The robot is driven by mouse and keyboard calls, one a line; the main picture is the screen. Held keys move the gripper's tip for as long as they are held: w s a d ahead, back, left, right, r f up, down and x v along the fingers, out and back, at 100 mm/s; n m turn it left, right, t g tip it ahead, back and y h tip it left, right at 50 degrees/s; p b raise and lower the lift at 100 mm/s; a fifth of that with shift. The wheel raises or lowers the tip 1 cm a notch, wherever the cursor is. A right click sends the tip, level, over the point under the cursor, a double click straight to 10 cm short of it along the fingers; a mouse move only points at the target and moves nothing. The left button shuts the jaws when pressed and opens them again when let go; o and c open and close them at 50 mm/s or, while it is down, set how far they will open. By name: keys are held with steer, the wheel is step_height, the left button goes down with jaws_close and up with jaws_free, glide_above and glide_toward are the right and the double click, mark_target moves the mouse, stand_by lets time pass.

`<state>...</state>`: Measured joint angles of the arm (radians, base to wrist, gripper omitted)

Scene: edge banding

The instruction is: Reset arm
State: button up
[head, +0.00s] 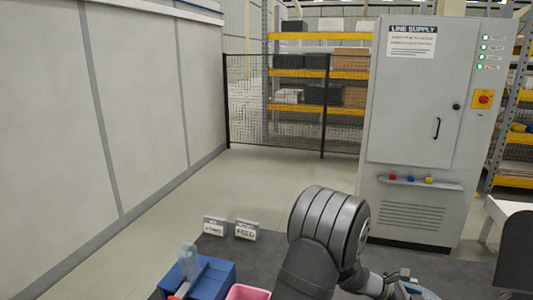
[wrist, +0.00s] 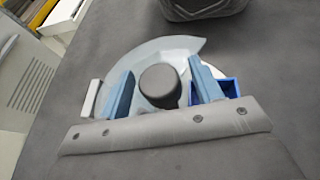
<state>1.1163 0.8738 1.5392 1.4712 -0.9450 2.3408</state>
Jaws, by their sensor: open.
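My gripper (wrist: 162,90) shows in the wrist view with its two blue fingers spread apart. A dark rounded knob-like thing (wrist: 158,84) shows between the fingers, in front of a pale curved disc (wrist: 150,52). I cannot tell whether the fingers touch either one. In the head view my grey arm reaches down at the lower middle, and its wrist end runs to the bottom edge. A pale blue round edge (head: 424,292) shows beside it there. The fingertips are not clear in the head view.
A blue bin (head: 212,280) and a pink bin (head: 248,293) stand on the dark table at the lower left. Two small label cards (head: 214,226) (head: 246,230) stand behind them. A grey cabinet (head: 415,130) stands beyond the table. A dark object (wrist: 203,8) is at the wrist view's top.

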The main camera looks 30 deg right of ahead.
steer(key=shift+n+t+h, duration=0.4)
steer(key=shift+n+t, duration=0.2)
steer(key=shift+w+a+r, duration=0.2)
steer(key=shift+w+a, duration=0.05)
steer(key=shift+a, duration=0.2)
steer(key=shift+s+d+f, duration=0.2)
steer(key=shift+s+d, duration=0.05)
steer(key=shift+d, duration=0.15)
steer(key=shift+d+m+g, duration=0.1)
steer(key=shift+m+g, duration=0.2)
steer(key=shift+g, duration=0.1)
steer(key=m+g+y, duration=0.4)
steer(key=shift+m, duration=0.4)
steer(key=shift+w+m+y, duration=0.15)
steer(key=shift+m+y, duration=0.15)
steer(key=shift+y, duration=0.1)
steer(key=shift+g, duration=0.3)
steer(key=shift+v, duration=2.1)
steer(key=shift+r, duration=0.1)
